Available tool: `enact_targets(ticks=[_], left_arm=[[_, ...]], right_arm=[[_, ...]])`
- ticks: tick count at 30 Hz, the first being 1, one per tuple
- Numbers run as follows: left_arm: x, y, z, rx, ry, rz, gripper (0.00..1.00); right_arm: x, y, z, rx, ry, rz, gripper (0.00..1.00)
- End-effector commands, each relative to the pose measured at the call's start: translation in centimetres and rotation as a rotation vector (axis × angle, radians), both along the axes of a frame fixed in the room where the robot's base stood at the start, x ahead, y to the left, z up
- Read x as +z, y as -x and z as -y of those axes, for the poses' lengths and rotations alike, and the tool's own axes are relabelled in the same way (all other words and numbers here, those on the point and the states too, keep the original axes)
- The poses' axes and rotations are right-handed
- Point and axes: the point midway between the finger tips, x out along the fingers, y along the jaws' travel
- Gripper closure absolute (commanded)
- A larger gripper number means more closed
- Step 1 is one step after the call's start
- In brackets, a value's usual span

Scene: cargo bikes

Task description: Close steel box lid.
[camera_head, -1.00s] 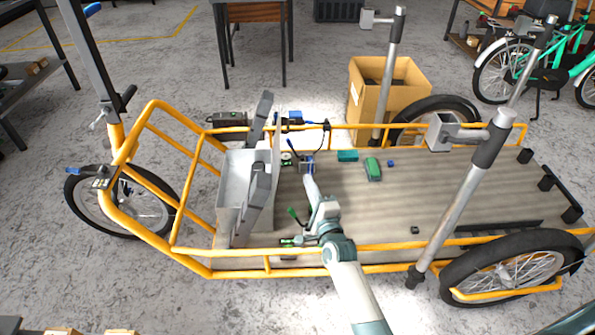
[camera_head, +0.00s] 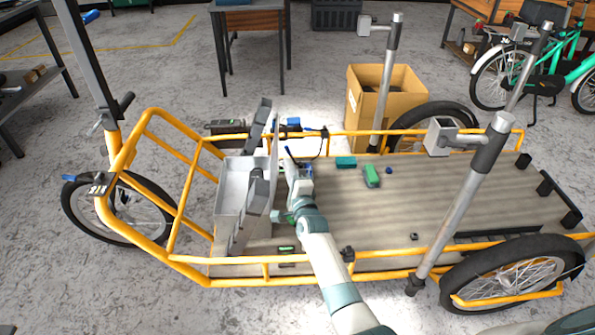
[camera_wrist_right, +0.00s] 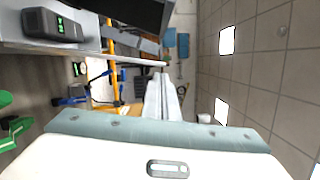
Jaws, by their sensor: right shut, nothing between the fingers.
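The steel box (camera_head: 229,195) is a grey open-topped box at the front end of the cargo bike's bed. Its lid (camera_head: 273,160) stands open, roughly upright along the box's right side, with dark grey bars beside it. My right gripper (camera_head: 289,160) is shut and empty, just right of the lid, on its bed side. In the right wrist view, the shut fingers (camera_wrist_right: 163,82) point toward a thin grey edge, probably the lid's. I cannot tell whether they touch it. My left gripper is out of view.
The yellow-railed bike bed (camera_head: 430,185) carries a green item (camera_head: 371,176), a teal box (camera_head: 346,162) and small blue parts. Grey posts (camera_head: 465,195) rise at the right. A cardboard box (camera_head: 385,95) stands behind. The bed's middle is mostly clear.

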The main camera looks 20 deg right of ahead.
Motion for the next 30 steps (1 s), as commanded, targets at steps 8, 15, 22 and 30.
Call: enact_targets(ticks=[8,15,22,30], left_arm=[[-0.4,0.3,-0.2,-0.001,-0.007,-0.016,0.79],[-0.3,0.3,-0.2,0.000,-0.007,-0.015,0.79],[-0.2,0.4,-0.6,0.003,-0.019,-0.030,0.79],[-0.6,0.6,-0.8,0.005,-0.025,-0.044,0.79]], right_arm=[[0.1,-0.2,-0.7,-0.001,0.001,0.000,1.00],[0.2,-0.2,-0.9,0.000,0.000,0.000,1.00],[0.8,-0.9,-3.2,0.001,-0.002,0.000,1.00],[0.8,-1.0,-3.4,0.000,0.001,0.000,1.00]])
